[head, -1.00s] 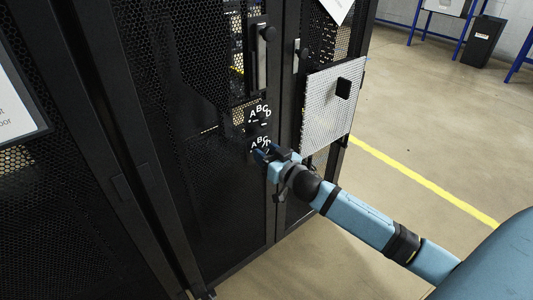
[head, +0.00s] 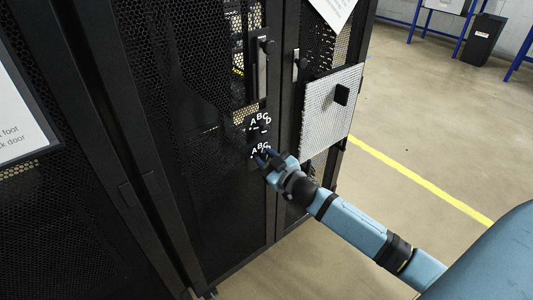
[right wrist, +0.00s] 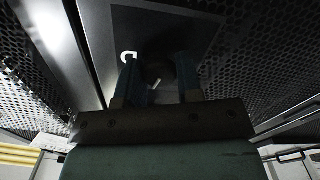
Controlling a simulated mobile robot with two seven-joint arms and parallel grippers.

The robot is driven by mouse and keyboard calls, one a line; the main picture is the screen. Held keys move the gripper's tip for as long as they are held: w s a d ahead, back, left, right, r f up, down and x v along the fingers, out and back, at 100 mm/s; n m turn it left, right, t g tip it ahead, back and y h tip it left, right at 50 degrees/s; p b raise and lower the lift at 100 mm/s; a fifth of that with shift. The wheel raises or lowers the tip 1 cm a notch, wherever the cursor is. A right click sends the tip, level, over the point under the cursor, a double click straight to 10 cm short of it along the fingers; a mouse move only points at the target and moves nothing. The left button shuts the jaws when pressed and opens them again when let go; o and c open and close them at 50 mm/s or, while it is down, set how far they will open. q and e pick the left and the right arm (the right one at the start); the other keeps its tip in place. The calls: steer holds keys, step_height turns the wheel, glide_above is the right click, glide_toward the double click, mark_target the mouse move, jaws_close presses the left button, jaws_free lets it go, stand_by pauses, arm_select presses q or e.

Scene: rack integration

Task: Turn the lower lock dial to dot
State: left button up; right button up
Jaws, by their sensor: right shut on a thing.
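The lower lock dial (right wrist: 160,74) shows in the right wrist view as a dark round knob between my gripper's fingers, with a pale mark on it. Its plate carries white letters, and the lower lettering (head: 260,150) shows in the head view just above my gripper. The upper lock lettering (head: 260,119), A to D, sits higher on the same black rack door (head: 215,190). My right gripper (head: 266,157) is at the lower lock, shut on the dial; it also shows in the right wrist view (right wrist: 158,80). The gripper hides most of the dial in the head view. My left gripper is out of view.
A black door handle (head: 263,65) stands above the locks. A white perforated panel (head: 328,108) with a black block is on the right-hand door. A printed sign (head: 18,115) is at the left. Open floor (head: 430,130) with a yellow line lies to the right.

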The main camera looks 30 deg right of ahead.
steer(key=n+p, duration=0.3)
steer(key=n, duration=0.2)
steer(key=shift+r+n, duration=0.1)
steer(key=shift+n, duration=0.2)
steer(key=n+p, duration=0.1)
steer(key=n, duration=0.2)
steer(key=shift+a+n, duration=0.1)
steer(key=shift+n, duration=0.2)
steer(key=n, duration=0.3)
steer(key=shift+n+p, duration=0.3)
steer(key=n, duration=0.3)
steer(key=shift+f, duration=0.2)
steer(key=shift+n, duration=1.1)
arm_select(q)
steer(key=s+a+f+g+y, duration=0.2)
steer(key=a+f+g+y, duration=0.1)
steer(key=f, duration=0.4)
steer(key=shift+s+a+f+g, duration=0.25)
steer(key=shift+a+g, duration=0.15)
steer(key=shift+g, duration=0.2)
arm_select(e)
steer(key=shift+n, duration=0.4)
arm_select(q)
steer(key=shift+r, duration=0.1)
